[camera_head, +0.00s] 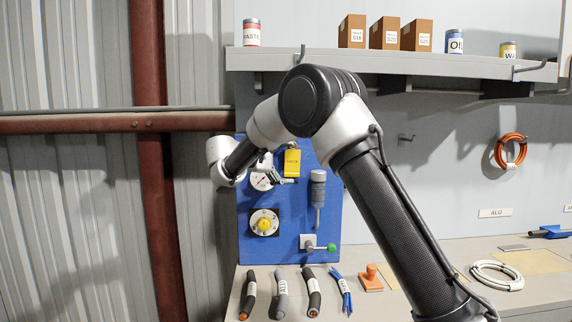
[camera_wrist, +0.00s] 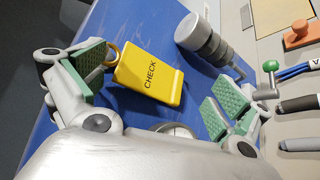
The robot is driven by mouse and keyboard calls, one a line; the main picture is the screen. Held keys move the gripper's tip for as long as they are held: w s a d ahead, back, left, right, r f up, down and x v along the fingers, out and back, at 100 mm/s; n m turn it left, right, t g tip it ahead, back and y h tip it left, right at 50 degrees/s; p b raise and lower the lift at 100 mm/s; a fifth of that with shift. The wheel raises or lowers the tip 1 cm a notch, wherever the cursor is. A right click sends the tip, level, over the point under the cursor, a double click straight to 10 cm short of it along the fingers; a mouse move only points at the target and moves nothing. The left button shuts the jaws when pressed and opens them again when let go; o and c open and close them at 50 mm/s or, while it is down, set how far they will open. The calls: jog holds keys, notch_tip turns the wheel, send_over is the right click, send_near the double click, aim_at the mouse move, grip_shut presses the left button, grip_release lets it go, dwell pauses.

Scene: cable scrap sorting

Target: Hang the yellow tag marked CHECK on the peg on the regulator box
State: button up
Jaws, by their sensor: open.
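The yellow tag (camera_head: 292,163) marked CHECK is upright against the upper part of the blue regulator box (camera_head: 331,232). In the wrist view the tag (camera_wrist: 150,78) has its ring (camera_wrist: 111,52) at its upper left end, close to one finger pad. A small dark piece shows at the tag's top in the head view, but I cannot tell whether the ring is around the peg. My gripper (camera_wrist: 157,84) is open, its green pads apart on either side of the tag. It does not clasp the tag.
The box carries a gauge (camera_head: 261,181), a yellow knob (camera_head: 264,226), a grey cylinder (camera_head: 318,190) and a green-ended valve handle (camera_head: 331,248). Several cable pieces and an orange stamp-like block (camera_head: 371,279) lie on the bench below. A shelf (camera_head: 400,62) runs above.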

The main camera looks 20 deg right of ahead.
jog(key=v, duration=1.1)
jog(key=s+f+n+g+y, duration=0.25)
jog(key=s+f, duration=0.25)
jog(key=f, duration=0.6)
jog(key=s+d+m+y, duration=0.3)
jog(key=s+d, duration=0.4)
jog(key=s, duration=0.5)
jog(key=s+d+m+y, duration=0.4)
jog(key=s+d, duration=0.4)
jog(key=s, duration=0.5)
jog(key=s+d+m+y, duration=0.4)
jog(key=s+d, duration=0.3)
jog(key=s, duration=0.5)
jog(key=shift+s+d+f, duration=0.15)
jog(key=shift+s+f, duration=0.05)
jog(key=shift+s, duration=0.2)
